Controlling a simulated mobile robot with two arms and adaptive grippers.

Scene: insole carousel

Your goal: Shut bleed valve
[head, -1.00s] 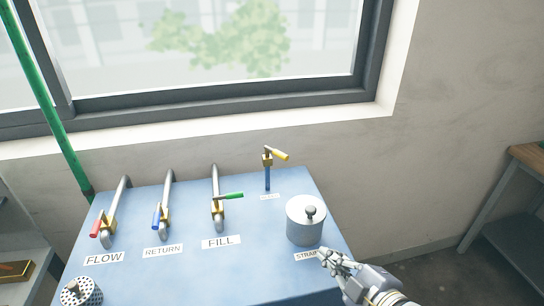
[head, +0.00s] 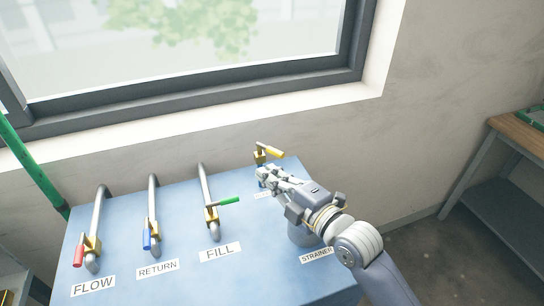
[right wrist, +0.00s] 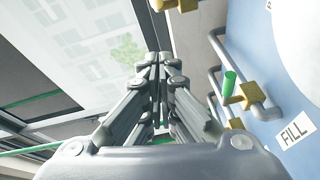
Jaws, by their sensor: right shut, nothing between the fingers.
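The bleed valve is the brass valve (head: 260,157) with a yellow lever (head: 273,151), at the back right of the blue bench. Its lever sticks out to the right, slightly downward in the picture. My right gripper (head: 264,176) is shut and empty, with its fingertips just below the valve in the head view. It covers the pipe under the valve and part of its label. I cannot tell whether it touches. The shut fingers also show in the right wrist view (right wrist: 163,68). My left gripper is not in view.
The fill valve with a green lever (head: 227,201), the return valve with a blue lever (head: 147,239) and the flow valve with a red lever (head: 78,256) stand to the left. My right arm mostly hides the strainer pot (head: 297,234). The wall and window are behind.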

